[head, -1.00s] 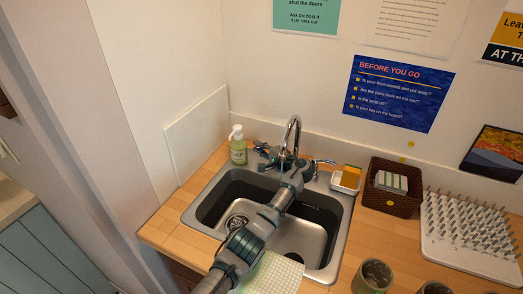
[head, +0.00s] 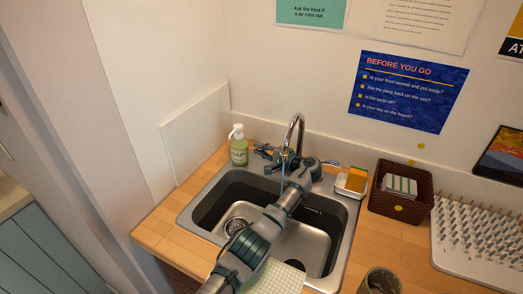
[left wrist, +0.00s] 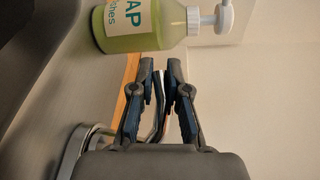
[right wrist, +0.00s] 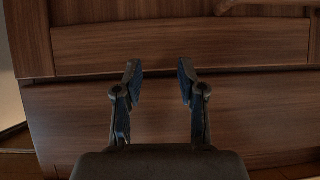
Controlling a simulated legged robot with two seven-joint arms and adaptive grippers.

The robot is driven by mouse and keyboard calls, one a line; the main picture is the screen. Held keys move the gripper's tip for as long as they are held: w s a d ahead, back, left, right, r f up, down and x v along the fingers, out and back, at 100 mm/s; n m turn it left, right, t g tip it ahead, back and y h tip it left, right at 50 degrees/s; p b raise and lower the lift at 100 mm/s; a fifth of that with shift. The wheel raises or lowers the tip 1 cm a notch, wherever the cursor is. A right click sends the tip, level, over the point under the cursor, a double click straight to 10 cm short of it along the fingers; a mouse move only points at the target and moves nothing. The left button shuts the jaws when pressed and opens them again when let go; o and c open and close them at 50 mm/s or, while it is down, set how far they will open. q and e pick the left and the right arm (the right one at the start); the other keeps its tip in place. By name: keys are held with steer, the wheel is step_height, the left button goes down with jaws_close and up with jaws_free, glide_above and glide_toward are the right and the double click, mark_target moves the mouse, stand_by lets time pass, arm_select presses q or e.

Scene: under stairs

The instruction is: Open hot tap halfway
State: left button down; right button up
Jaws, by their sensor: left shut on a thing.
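The chrome faucet (head: 299,124) stands behind the sink. Its right lever (head: 333,163) has a blue mark and is free. My left gripper (head: 265,153) is at the left handle, and its fingers largely hide that handle in the head view. In the left wrist view my left gripper (left wrist: 161,78) is shut on a thin metal lever (left wrist: 158,112), the left tap handle, with a reddish mark. A thin pale blue line, apparently water, runs down below the spout (head: 283,178). My right gripper (right wrist: 160,82) is open and empty before wooden drawer fronts.
A green soap bottle (head: 239,150) stands just left of the faucet, close to my left fingers in the left wrist view (left wrist: 140,25). A sponge dish (head: 351,182) and brown basket (head: 398,207) stand right of it. My left arm crosses the sink (head: 310,243).

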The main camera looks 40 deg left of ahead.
arm_select(q)
steer(key=shift+d+f, duration=0.1)
steer(key=shift+f, duration=0.4)
steer(key=c, duration=1.1)
jaws_free()
steer(key=shift+c, duration=0.2)
steer(key=shift+w+r, duration=0.15)
steer(key=shift+r, duration=0.1)
steer(key=d, duration=0.8)
steer(key=d+r, duration=0.1)
steer(key=d, duration=0.3)
steer(key=shift+s, duration=0.4)
